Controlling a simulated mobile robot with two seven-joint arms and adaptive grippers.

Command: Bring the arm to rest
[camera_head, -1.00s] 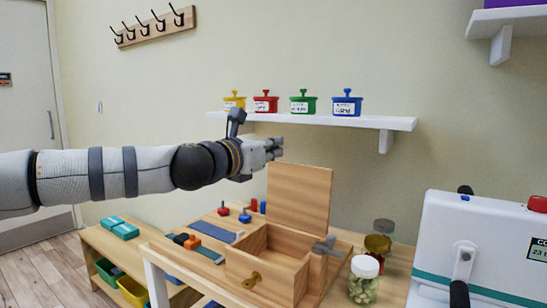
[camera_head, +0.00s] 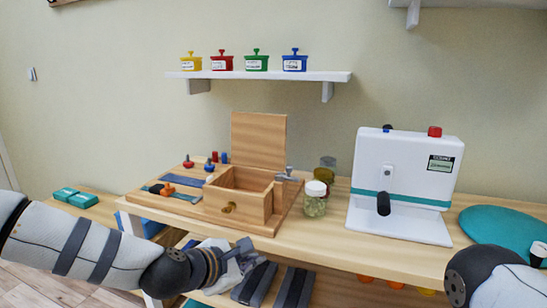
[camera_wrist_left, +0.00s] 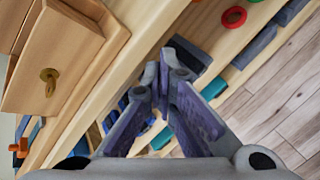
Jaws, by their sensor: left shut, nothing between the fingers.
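My left arm (camera_head: 95,245) comes in from the left, low in the head view. My left gripper (camera_head: 248,256) is shut and empty, in front of the table's front edge and below the wooden box (camera_head: 240,205). In the left wrist view the fingers (camera_wrist_left: 165,75) meet, with nothing between them. The box's front with its brass knob (camera_wrist_left: 48,82) shows at the left there. Part of my right arm (camera_head: 490,278) shows at the lower right of the head view; its gripper is out of view.
The table (camera_head: 330,245) carries the open-lidded box, a glass jar (camera_head: 315,198) and a white device (camera_head: 400,180). A teal disc (camera_head: 505,232) lies at the right. Dark grey blocks (camera_head: 275,285) sit on the lower shelf near my left gripper. Several coloured pots stand on the wall shelf (camera_head: 260,75).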

